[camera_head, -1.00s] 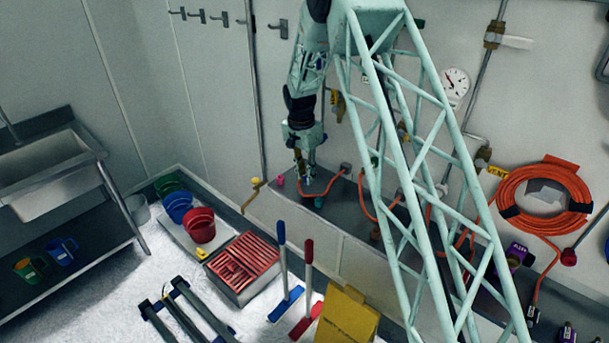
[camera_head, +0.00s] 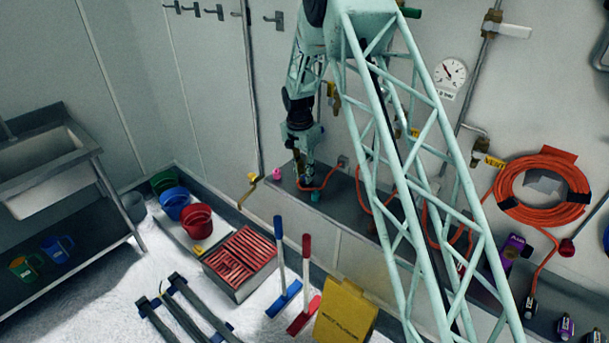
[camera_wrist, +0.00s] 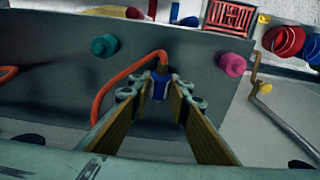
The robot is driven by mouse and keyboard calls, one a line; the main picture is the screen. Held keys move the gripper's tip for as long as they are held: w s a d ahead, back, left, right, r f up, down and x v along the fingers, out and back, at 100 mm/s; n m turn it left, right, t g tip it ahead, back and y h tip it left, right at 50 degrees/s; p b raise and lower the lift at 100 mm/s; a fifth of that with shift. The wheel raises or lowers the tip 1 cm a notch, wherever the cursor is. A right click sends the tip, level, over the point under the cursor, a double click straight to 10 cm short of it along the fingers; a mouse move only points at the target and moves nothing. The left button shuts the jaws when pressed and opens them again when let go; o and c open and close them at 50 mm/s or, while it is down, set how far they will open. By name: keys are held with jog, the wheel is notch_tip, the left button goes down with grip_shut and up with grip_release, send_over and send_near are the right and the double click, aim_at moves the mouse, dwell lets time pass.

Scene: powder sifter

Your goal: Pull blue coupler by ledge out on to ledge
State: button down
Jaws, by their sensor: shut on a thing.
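In the head view my gripper (camera_head: 303,180) points down at the left part of the grey ledge (camera_head: 345,212), and the coupler is too small and covered to make out. The ledge also shows in the wrist view (camera_wrist: 195,50). I cannot tell whether the coupler touches the ledge.
On the ledge, a teal coupler (camera_wrist: 104,46) and a pink coupler (camera_wrist: 232,64) stand on either side of my gripper. A bent brass handle (camera_wrist: 255,75) is beyond the pink one. Buckets (camera_head: 196,220) and a red-slotted box (camera_head: 240,262) are on the floor below.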

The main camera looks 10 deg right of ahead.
jog(key=c, duration=2.4)
grip_release()
jog(key=shift+o, duration=0.2)
jog(key=shift+r, duration=0.15)
notch_tip(320, 180, up, 12)
jog(key=shift+s+a, duration=0.4)
jog(key=shift+a, duration=0.05)
